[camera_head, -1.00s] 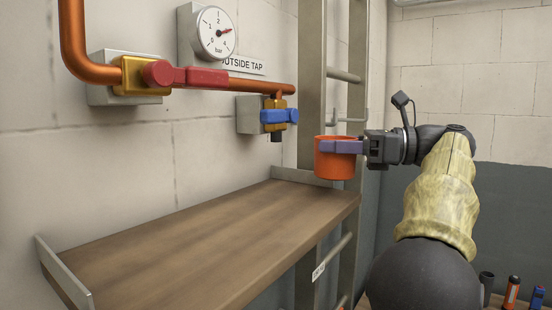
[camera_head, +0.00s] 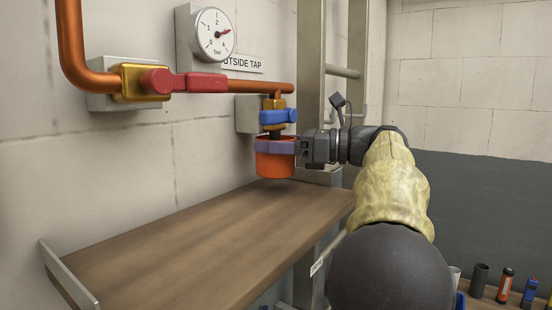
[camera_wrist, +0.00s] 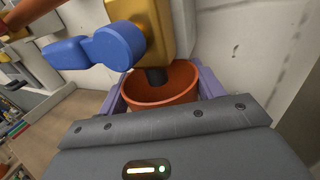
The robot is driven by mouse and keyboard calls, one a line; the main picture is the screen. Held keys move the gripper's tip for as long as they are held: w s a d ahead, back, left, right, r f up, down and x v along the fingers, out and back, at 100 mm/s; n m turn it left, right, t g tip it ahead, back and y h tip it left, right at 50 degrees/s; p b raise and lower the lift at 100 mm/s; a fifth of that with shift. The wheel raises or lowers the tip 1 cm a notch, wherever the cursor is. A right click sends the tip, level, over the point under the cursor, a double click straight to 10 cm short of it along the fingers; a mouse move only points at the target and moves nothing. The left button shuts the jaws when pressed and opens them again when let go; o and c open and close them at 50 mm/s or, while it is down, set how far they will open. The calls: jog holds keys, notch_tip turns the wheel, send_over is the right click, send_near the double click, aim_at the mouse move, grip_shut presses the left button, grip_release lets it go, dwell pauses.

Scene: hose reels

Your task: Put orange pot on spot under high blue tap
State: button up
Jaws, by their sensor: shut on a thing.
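The orange pot (camera_head: 275,166) is upright in my gripper (camera_head: 275,147), whose purple fingers are shut around its upper part. The pot hangs above the wooden shelf (camera_head: 200,240), with a gap beneath it. The blue tap (camera_head: 277,117) is right above the pot. In the wrist view the pot (camera_wrist: 165,84) shows its open mouth between my gripper's fingers (camera_wrist: 160,90). The dark spout of the blue-handled tap (camera_wrist: 118,46) points into or just over the pot's mouth. No marked spot on the shelf can be made out.
A red-handled valve (camera_head: 185,83) sits on the copper pipe (camera_head: 70,40) at left, below a pressure gauge (camera_head: 213,33). A metal ladder frame (camera_head: 310,60) stands behind my gripper. The shelf has metal end lips and is bare. Several small items (camera_head: 505,285) stand low at right.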

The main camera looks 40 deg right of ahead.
aim_at(274, 159)
jog(key=f, duration=0.2)
jog(key=shift+w+a+f+p, duration=0.2)
jog(key=shift+a+f+p, duration=0.05)
jog(key=shift+f+p, duration=0.1)
jog(key=shift+s+d+f, duration=0.1)
jog(key=shift+s+f, duration=0.1)
jog(key=shift+s, duration=0.05)
jog(key=shift+w+f, duration=0.15)
jog(key=o, duration=1.1)
jog(key=b+v, duration=0.3)
jog(key=v, duration=0.9)
